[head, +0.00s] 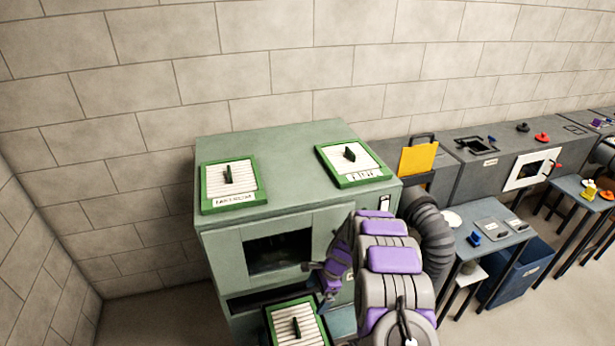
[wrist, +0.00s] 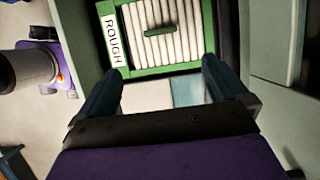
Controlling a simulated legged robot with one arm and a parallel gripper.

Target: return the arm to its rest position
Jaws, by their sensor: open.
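My arm, grey with purple panels, reaches forward in the head view in front of a green cabinet (head: 215,245). My gripper (head: 319,284) is at the cabinet's front, near its dark opening (head: 278,252). In the wrist view my gripper (wrist: 160,78) has its two dark blue fingers wide apart with nothing between them. A green-framed filter labelled ROUGH (wrist: 170,72) lies just beyond the fingertips. In the head view this filter (head: 284,330) is low in front of the cabinet, partly cut off by the frame edge. Whether the fingers touch it cannot be told.
Two more green-framed filters, one on the left (head: 222,187) and one on the right (head: 368,158), lie on the cabinet top. A dark ribbed hose (head: 432,235) is close right of my arm. Farther right are a small table (head: 468,248) and a blue bin (head: 520,270).

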